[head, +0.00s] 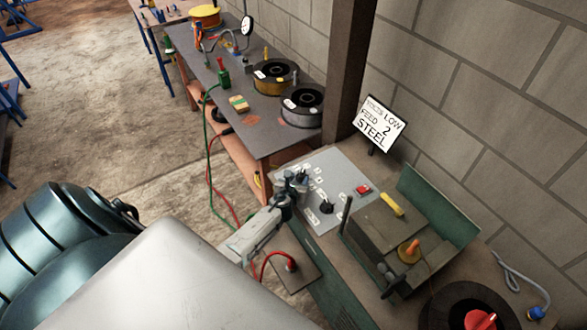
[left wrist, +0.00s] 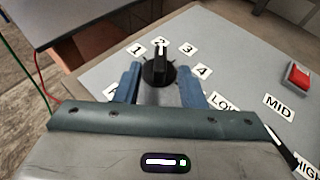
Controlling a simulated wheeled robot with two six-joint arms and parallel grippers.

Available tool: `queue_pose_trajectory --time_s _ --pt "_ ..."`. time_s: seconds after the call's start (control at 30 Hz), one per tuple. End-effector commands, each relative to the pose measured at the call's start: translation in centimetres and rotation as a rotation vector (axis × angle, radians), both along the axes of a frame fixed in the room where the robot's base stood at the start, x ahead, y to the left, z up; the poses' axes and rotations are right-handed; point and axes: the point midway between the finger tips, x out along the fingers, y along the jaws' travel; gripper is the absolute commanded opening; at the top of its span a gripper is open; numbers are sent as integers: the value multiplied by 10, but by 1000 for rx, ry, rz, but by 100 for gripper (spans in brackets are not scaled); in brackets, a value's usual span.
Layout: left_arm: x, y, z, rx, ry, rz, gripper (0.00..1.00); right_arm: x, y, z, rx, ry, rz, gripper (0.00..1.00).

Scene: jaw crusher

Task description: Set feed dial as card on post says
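The card (head: 380,124) on the post reads "LOW", "FEED 2" and "STEEL"; its first word is blurred. The black feed dial (left wrist: 158,71) is on the grey panel (left wrist: 232,62), ringed by labels 1, 2, 3 and 4. Its white mark points up at the 2 label (left wrist: 160,42). My left gripper (left wrist: 158,86) is open, one blue finger on each side of the dial's near part; contact cannot be told. In the head view my left gripper (head: 291,187) hides most of that dial. My right gripper is out of view.
A second black knob (head: 326,207) and a red button (head: 363,190) are on the panel. LOW and MID labels show in the left wrist view. The green-sided crusher (head: 437,205) stands right of the panel. A bench with spools (head: 302,106) is behind.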

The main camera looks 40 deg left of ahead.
Motion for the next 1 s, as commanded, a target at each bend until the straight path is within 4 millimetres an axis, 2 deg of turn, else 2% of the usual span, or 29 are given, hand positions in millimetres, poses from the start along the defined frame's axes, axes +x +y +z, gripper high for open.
queue_pose_trajectory --time_s 0.2,0.4,0.6,1.0 --pt "-28 -9 12 -1 1 -3 36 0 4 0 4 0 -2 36" --pt "-47 -15 20 -2 0 -1 36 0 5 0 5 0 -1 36" --pt "-53 -17 23 -1 2 -2 36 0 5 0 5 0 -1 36" --pt "-52 -17 23 -1 2 -2 36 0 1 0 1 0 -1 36"
